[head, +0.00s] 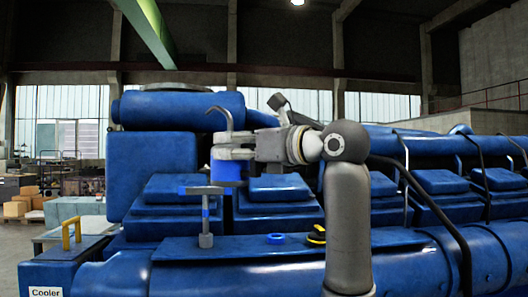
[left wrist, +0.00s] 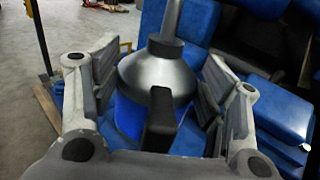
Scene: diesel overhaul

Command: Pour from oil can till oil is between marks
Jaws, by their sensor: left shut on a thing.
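The oil can (head: 228,172) has a blue body, a grey conical top and a thin hooked spout. In the head view it is upright above the blue engine's top deck. My left gripper (head: 236,153) is shut on it. In the left wrist view the can's grey cone (left wrist: 158,75) and black handle sit between the fingers (left wrist: 157,90). A grey post with a blue-tipped T-bar (head: 206,212) stands on the deck just below and left of the can. A blue ring (head: 275,238) lies to its right. No oil level or marks can be made out. My right gripper is not in view.
A yellow and black cap (head: 316,235) sits on the deck beside my arm. A yellow handle (head: 72,234) stands on the box labelled Cooler at left. Blue engine covers (head: 275,190) rise behind the deck, and dark curved pipes (head: 430,200) run at right.

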